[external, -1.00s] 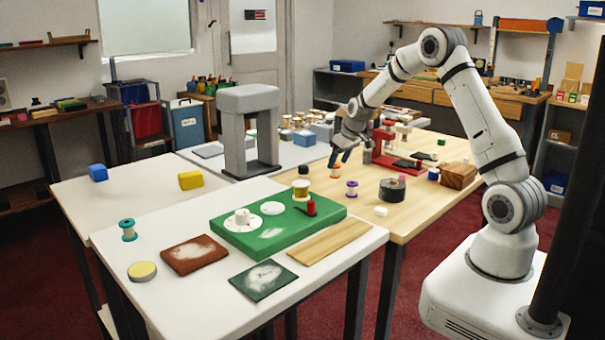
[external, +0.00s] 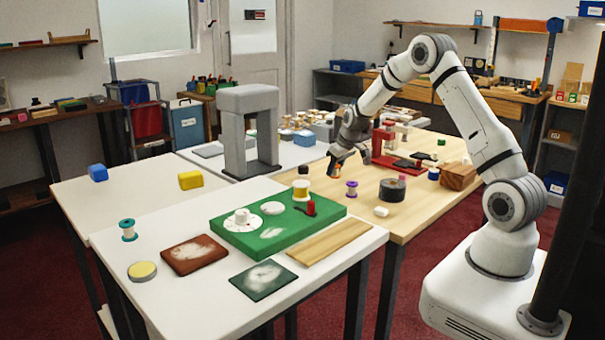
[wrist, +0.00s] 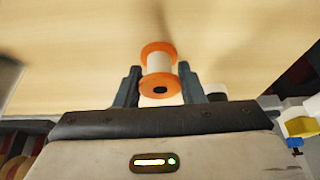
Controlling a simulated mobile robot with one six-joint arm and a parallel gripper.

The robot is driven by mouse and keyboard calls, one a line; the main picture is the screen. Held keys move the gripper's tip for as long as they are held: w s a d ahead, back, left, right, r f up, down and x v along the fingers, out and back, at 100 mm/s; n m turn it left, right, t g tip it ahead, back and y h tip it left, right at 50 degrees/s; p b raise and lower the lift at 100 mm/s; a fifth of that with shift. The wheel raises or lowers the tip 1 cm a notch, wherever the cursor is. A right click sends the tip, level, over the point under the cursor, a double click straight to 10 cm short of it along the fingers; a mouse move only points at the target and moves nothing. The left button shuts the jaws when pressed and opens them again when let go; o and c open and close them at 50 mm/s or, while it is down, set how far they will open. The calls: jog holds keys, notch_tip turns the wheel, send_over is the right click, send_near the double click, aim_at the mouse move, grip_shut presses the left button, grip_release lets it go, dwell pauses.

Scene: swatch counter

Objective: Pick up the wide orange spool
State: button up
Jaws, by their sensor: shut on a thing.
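The orange spool (wrist: 159,52) has orange end discs and a pale middle. In the wrist view it is between the two dark fingers of my gripper (wrist: 159,84), which is shut on it. Its dark centre hole faces the camera. In the external view my gripper (external: 337,169) is low over the far left part of the wooden table, and the spool is largely hidden by the fingers. I cannot tell whether the spool still touches the wood.
A purple spool (external: 351,190), a dark grey roll (external: 392,190) and a white piece (external: 381,211) are on the wooden table (external: 425,205). A red stand (external: 384,148) is behind. A yellow spool (external: 301,190) is to the left, and a grey arch (external: 250,130) stands farther left.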

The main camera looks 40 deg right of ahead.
jog(key=shift+c, duration=1)
